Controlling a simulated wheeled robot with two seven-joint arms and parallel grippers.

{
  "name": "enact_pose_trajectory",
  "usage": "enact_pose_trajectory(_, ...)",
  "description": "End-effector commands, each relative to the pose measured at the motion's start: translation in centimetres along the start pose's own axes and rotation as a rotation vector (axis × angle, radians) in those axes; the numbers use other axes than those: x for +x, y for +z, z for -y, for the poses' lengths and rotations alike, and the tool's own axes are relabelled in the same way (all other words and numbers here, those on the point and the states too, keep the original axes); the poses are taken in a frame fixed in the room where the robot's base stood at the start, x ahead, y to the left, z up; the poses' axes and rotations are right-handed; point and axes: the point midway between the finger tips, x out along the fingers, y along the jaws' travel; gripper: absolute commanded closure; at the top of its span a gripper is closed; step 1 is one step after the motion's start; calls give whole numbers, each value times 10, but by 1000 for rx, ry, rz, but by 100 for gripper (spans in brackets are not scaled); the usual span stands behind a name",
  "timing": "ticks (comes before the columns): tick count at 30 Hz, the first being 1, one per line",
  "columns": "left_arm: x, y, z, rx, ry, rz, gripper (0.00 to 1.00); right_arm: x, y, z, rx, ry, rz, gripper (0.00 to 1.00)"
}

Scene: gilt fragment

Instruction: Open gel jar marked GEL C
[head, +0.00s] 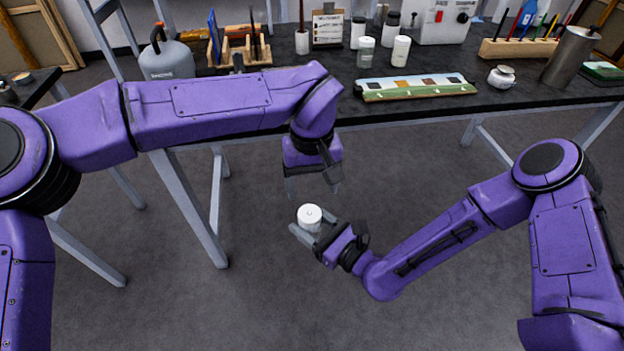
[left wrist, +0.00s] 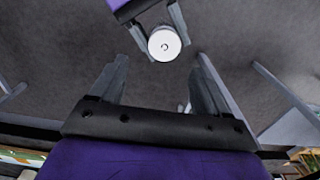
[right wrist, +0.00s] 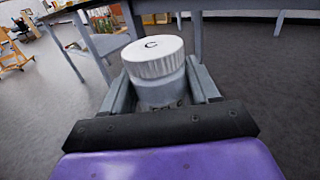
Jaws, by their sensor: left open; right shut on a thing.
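A jar with a white ribbed lid and a translucent grey body (right wrist: 160,92) is upright between the fingers of my right gripper (right wrist: 162,98) in the right wrist view. Its lid (right wrist: 153,57) carries a "C" and is on the jar; lettering low on the body is partly hidden. My right gripper is shut on the jar, held in the air in front of the table; in the head view the jar (head: 310,217) shows its lid. My left gripper (head: 314,190) is open and empty, above and apart from the lid. The left wrist view shows the lid (left wrist: 164,44) beyond the open fingers (left wrist: 160,88).
Open floor lies below my grippers.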

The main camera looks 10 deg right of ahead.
Motion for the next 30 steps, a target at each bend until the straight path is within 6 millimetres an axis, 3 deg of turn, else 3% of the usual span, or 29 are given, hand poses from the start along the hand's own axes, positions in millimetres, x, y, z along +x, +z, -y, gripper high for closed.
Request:
enact_pose_trajectory(10, 62, 0, 0, 1, -3, 1, 24, 0, 0, 0, 0, 0, 1, 100)
enact_pose_trajectory(21, 74, 0, 1, -1, -3, -2, 24, 0, 0, 0, 0, 0, 1, 100)
enact_pose_trajectory(22, 74, 0, 1, -1, -3, -2, 30, 0, 0, 0, 0, 0, 1, 100)
enact_pose_trajectory(27, 73, 0, 0, 0, -2, -2, 82, 0, 1, -1, -1, 3, 1, 100)
enact_pose_trajectory(30, 73, 0, 0, 1, 0, -3, 82, 0, 1, -2, -1, 6, 2, 100)
